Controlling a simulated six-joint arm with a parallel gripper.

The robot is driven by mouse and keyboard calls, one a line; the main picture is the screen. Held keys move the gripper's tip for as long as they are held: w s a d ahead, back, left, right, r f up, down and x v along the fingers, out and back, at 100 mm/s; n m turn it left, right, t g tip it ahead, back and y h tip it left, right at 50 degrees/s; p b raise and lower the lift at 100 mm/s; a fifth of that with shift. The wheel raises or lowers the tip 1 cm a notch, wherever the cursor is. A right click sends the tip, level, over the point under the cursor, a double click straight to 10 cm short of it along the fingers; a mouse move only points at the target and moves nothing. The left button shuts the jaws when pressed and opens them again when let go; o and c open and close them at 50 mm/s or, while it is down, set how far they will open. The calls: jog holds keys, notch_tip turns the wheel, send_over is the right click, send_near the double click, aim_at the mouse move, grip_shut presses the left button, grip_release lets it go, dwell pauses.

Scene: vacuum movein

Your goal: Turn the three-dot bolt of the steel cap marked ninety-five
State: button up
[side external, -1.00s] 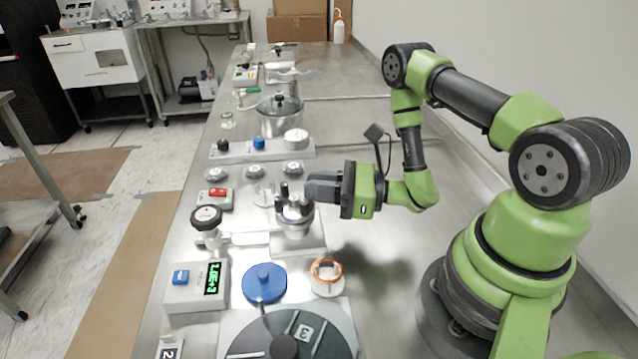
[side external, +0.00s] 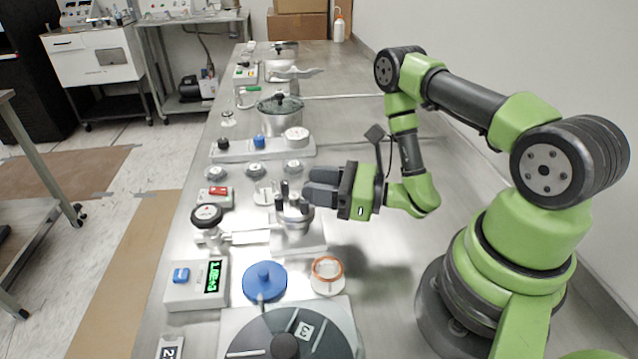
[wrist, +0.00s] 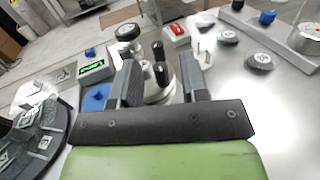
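A round steel cap (side external: 293,216) with black-topped upright bolts sits on a square plate at the middle of the bench. It also shows in the wrist view (wrist: 160,96), with black bolt tops (wrist: 159,62) in the gap between my fingers. I cannot make out dots on the bolts or a number on this cap. My gripper (side external: 308,184) is open, just right of the bolts, with its two fingers apart and pointing left at about bolt height. The wrist view shows the open fingers (wrist: 158,76) with nothing clamped between them. Part of the cap is hidden by the fingers.
Small marked steel discs (side external: 256,169) lie behind the cap. A black-knobbed valve (side external: 207,215) and a green display box (side external: 197,285) stand to its left. A blue lid (side external: 264,282), an orange-ringed cup (side external: 327,275) and a dark round lid (side external: 320,330) are nearer. Bench right of my gripper is bare.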

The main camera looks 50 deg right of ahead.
jog(key=shift+s, duration=0.1)
jog(key=v, duration=0.9)
jog(key=shift+s+d, duration=0.2)
jog(key=shift+s, duration=0.15)
jog(key=w+d+n+g+y, duration=0.4)
jog(key=n+g+y, duration=0.2)
jog(key=y, duration=0.1)
jog(key=x, duration=0.9)
jog(key=shift+w+a, duration=0.15)
jog(key=shift+w, duration=0.1)
grip_shut()
